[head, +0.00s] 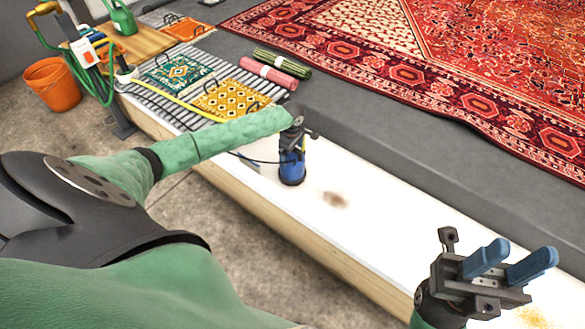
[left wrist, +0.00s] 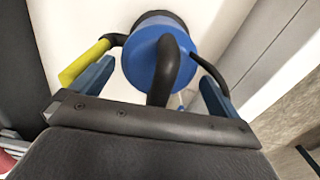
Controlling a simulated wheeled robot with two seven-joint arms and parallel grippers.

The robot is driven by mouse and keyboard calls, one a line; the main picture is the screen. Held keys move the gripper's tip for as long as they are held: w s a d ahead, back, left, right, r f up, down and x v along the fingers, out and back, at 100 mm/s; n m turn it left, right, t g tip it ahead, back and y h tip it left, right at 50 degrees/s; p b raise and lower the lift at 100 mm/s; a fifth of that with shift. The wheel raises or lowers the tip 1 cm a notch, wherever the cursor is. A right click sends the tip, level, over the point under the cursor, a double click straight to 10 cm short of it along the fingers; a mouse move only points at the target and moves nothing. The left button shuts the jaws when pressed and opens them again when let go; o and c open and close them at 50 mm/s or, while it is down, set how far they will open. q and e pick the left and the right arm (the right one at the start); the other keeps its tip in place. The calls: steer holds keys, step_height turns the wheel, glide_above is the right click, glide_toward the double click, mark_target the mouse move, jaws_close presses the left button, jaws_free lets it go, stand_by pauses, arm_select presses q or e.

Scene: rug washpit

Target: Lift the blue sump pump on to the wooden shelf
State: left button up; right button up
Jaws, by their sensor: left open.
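The blue sump pump (head: 292,168) stands upright on the white bench top, with a dark base. In the left wrist view, the pump (left wrist: 140,68) shows a round blue top, a black arched handle (left wrist: 165,72) and a black outlet with a yellow end (left wrist: 84,63). My left gripper (head: 294,143) is right above it, open, its blue fingers on either side of the handle; I cannot tell whether they touch it. My right gripper (head: 508,262) is open and empty over the near right end of the bench. A wooden shelf (head: 146,43) is at the far left.
A green watering can (head: 122,18) stands on the wooden shelf. Small rug samples (head: 233,98) lie on a grey ribbed mat, beside rolled rugs (head: 275,73). An orange bucket (head: 52,84) is on the floor. A large red rug (head: 400,70) lies behind. The bench right of the pump is mostly clear, with stains.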

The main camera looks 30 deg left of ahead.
arm_select(q)
steer(key=shift+f, duration=0.2)
steer(key=shift+c, duration=0.4)
steer(key=c, duration=2.1)
